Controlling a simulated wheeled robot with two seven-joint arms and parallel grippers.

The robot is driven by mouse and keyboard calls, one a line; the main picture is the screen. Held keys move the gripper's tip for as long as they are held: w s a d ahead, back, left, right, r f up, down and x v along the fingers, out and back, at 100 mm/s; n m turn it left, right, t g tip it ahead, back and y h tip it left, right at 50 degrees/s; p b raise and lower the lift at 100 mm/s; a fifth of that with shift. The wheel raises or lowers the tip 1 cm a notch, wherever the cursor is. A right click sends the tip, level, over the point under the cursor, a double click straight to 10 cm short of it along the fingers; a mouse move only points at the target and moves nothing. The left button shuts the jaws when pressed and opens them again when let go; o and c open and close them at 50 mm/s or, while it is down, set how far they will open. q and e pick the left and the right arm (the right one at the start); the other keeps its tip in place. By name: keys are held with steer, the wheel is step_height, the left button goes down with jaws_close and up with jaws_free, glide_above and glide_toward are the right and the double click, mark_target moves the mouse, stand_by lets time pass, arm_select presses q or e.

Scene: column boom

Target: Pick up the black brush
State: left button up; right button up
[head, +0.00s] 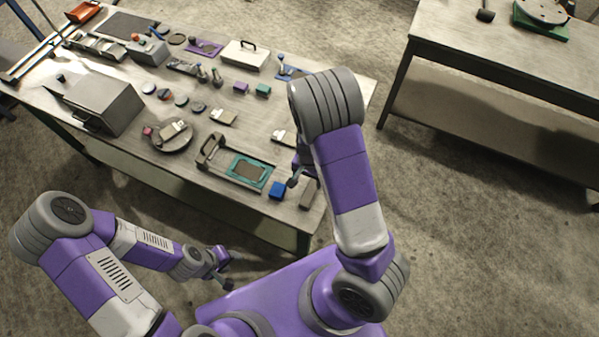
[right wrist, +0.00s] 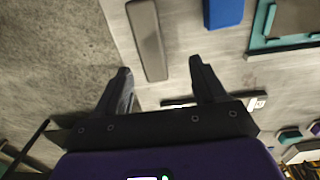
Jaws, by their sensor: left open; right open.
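What looks like the black brush (head: 286,138), with a pale left end and a dark right part, lies on the workbench just left of my right forearm, partly hidden by it. In the right wrist view a dark bar with a white end (right wrist: 257,102) shows behind the gripper's palm; it may be this brush. My right gripper (right wrist: 160,68) is open and empty over the bench; it also shows in the head view (head: 294,180), partly hidden by my arm. My left gripper (head: 220,262) is open and empty, in front of the bench's near edge.
A grey block (right wrist: 148,40), a blue block (right wrist: 223,12) and a teal-framed tray (right wrist: 258,42) lie close to the right gripper. The workbench (head: 215,160) also holds a metal box (head: 100,105) and several small tools. Another table (head: 500,50) stands at right.

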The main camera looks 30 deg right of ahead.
mark_target(310, 191)
steer(key=shift+s+f, duration=0.1)
steer(key=shift+f, duration=0.15)
steer(key=shift+s+f, duration=0.6)
steer(key=shift+f, duration=0.2)
steer(key=f, duration=0.2)
steer(key=f+b, duration=0.1)
steer(key=shift+s+f, duration=0.2)
steer(key=shift+f, duration=0.75)
arm_select(q)
steer(key=shift+s+f, duration=0.35)
steer(key=shift+s, duration=0.15)
arm_select(e)
steer(key=shift+c, duration=0.4)
steer(key=c, duration=1.1)
arm_select(q)
step_height(310, 191, up, 2)
steer(key=shift+p, duration=0.95)
arm_select(e)
step_height(310, 191, up, 10)
steer(key=shift+r, duration=0.1)
